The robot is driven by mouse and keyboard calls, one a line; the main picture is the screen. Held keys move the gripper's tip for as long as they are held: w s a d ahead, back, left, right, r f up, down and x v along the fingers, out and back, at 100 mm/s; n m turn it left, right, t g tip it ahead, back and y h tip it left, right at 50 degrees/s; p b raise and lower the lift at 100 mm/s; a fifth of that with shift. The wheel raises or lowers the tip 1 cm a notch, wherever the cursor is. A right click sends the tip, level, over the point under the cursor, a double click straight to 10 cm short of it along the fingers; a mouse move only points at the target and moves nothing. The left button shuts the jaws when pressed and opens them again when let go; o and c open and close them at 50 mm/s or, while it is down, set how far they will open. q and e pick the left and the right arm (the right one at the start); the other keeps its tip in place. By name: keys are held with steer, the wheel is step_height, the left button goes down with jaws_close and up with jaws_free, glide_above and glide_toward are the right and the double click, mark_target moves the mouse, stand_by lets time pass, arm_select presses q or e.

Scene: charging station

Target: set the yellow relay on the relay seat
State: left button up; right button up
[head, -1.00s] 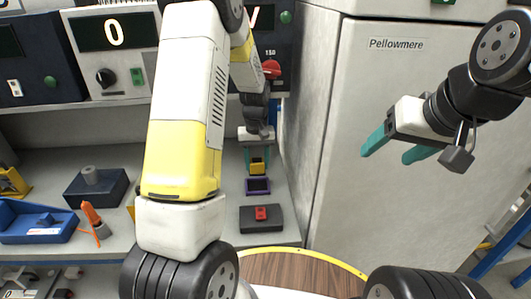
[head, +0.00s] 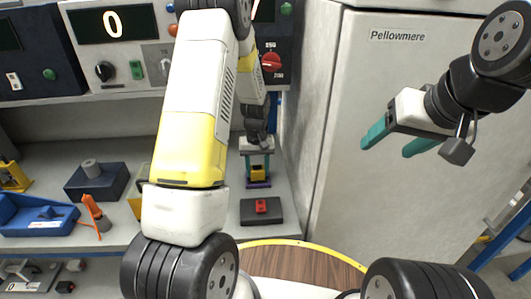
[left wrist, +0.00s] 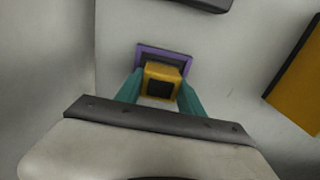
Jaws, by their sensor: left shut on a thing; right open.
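The yellow relay (head: 258,172) is a small yellow block with a dark face. My left gripper (head: 258,165) is shut on it, with a teal finger on each side. The relay seat (head: 258,185) is a purple-framed square on the bench, largely hidden behind the relay and fingers in the head view. In the left wrist view, the relay (left wrist: 161,82) overlaps the lower part of the purple seat (left wrist: 182,60); whether they touch I cannot tell. My right gripper (head: 400,140) is open and empty, in the air before the grey cabinet.
A dark block with a red part (head: 261,208) lies just in front of the seat. A grey cabinet (head: 350,130) stands close on the right. A blue tray (head: 35,215), an orange-handled tool (head: 95,215) and a dark box (head: 95,182) are on the left.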

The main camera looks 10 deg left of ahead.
mark_target(257, 167)
arm_select(q)
steer(key=shift+f, duration=0.25)
steer(key=o, duration=1.5)
steer(key=shift+r, duration=0.15)
step_height(257, 167, up, 7)
steer(key=s+d+r+m+t+h, duration=0.1)
steer(key=s+r+t, duration=0.1)
steer(key=s+r, duration=0.5)
steer(key=s+r+m+t+h, duration=0.1)
steer(key=s+r, duration=0.2)
steer(key=r, duration=0.8)
steer(key=s+r+m+t, duration=0.1)
steer(key=s+r, duration=0.2)
steer(key=s, duration=0.4)
steer(key=s+d+r+t, duration=0.1)
steer(key=s+r+t, duration=0.1)
steer(key=s, duration=0.5)
steer(key=shift+s+r+m, duration=0.15)
steer(key=shift+r+m, duration=0.25)
steer(key=shift+r, duration=0.5)
